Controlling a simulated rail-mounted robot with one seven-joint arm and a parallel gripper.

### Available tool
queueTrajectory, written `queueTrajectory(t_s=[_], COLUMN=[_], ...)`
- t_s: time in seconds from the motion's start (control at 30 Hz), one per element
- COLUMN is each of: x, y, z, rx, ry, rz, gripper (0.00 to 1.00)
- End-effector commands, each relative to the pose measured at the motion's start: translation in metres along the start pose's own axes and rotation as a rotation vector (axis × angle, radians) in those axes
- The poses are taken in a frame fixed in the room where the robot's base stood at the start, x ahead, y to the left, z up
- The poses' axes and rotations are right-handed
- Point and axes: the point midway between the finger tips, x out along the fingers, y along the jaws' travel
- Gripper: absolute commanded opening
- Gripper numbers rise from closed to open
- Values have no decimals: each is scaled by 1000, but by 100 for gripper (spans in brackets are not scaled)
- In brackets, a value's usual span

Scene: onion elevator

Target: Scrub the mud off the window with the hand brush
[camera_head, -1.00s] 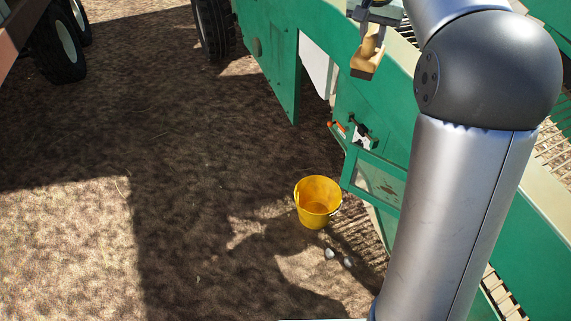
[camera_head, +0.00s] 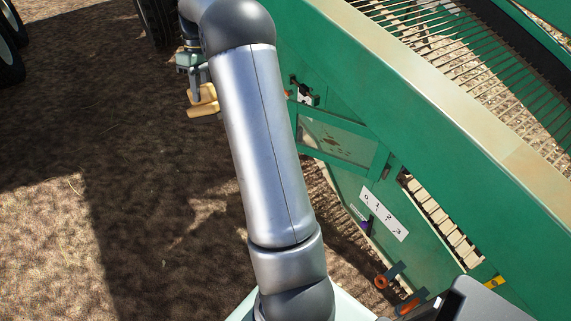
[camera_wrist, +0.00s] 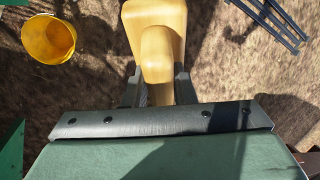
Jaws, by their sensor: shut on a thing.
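My gripper (camera_head: 196,84) is shut on the hand brush (camera_head: 203,103), a tan wooden block with a handle. It holds the brush above the bare ground, to the left of the green machine and apart from it. In the wrist view the brush (camera_wrist: 160,52) sticks out between the fingers, and its bristles are hidden. The window (camera_head: 338,138) is a pane in a green frame on the machine's side, to the right of my gripper. Brown mud spots (camera_head: 332,143) show near its middle.
A yellow bucket (camera_wrist: 48,39) stands on the ground in the wrist view; my arm hides it in the head view. A white label plate (camera_head: 384,213) and orange-ended handles (camera_head: 381,282) are on the machine below the window. The ground at left is open.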

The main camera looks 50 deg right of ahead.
Motion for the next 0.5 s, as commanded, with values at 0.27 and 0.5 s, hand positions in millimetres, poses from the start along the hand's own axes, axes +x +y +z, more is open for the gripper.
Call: queueTrajectory(t_s=[0.27,0.5], x=[57,99], y=[52,88], z=[38,72], rx=[-399,-738], ry=[-364,-705], rz=[-31,32], gripper=[5,5])
